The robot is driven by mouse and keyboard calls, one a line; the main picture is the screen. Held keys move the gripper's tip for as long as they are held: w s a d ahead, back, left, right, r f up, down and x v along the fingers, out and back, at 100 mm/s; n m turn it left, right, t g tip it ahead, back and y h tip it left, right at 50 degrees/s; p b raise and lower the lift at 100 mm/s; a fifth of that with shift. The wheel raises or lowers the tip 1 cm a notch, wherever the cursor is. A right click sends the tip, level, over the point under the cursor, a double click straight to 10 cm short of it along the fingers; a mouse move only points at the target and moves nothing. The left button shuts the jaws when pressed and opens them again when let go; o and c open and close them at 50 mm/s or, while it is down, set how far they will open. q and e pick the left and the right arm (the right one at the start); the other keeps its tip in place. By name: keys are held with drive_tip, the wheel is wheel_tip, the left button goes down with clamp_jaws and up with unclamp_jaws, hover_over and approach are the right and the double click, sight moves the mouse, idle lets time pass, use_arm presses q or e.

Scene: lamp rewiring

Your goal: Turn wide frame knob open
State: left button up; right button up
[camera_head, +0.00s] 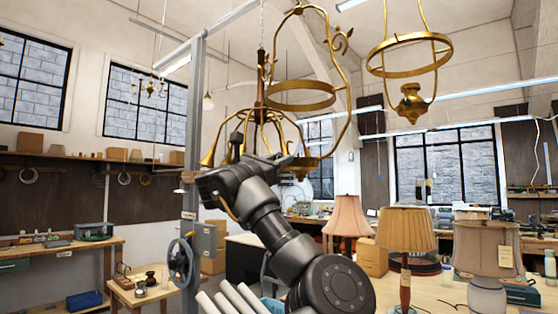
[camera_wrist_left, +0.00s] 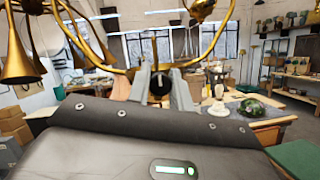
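The wide brass lamp frame (camera_head: 345,95) hangs in the upper middle of the head view, with a ring inside its tall loop. My left gripper (camera_head: 285,158) is at the foot of this frame and hides part of it. In the left wrist view the left gripper (camera_wrist_left: 160,75) has its two fingers apart, one on each side of a small dark round knob (camera_wrist_left: 160,85). The brass hoop (camera_wrist_left: 215,45) curves up on both sides of the fingers. I cannot tell whether the fingers touch the knob. My right gripper is not seen.
A second brass frame (camera_head: 410,60) hangs to the right. Brass trumpet-shaped arms (camera_wrist_left: 15,55) hang close on the left in the wrist view. A grey post (camera_head: 196,130) with a handwheel (camera_head: 181,262) stands left. Shaded lamps (camera_head: 405,230) stand on the bench at right.

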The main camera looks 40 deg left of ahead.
use_arm(q)
clamp_jaws()
drive_tip(key=shift+f+m+h+b, duration=0.2)
drive_tip(key=shift+m+h+b, duration=0.1)
drive_tip(key=shift+m+b, duration=0.45)
drive_tip(key=m+g+h+b, duration=0.1)
drive_tip(key=m+b, duration=0.3)
drive_tip(key=shift+f+h, duration=0.1)
drive_tip(key=shift+h, duration=0.3)
drive_tip(key=m+b, duration=0.1)
drive_tip(key=m, duration=0.1)
drive_tip(key=m+g+h+b, duration=0.1)
drive_tip(key=m, duration=0.1)
drive_tip(key=shift+m+h+b, duration=0.25)
drive_tip(key=shift+h+b, duration=0.05)
drive_tip(key=shift+r+m+g+b, duration=0.2)
drive_tip(key=shift+m+g+b, duration=0.3)
drive_tip(key=shift+m, duration=0.5)
drive_tip(key=m+g, duration=0.1)
drive_tip(key=m, duration=0.2)
drive_tip(key=m+g, duration=0.1)
drive_tip(key=m, duration=0.2)
drive_tip(key=shift+r+g+b, duration=0.1)
drive_tip(key=shift+g+b, duration=0.2)
drive_tip(key=shift+m+g+y, duration=0.4)
drive_tip(key=shift+m, duration=0.8)
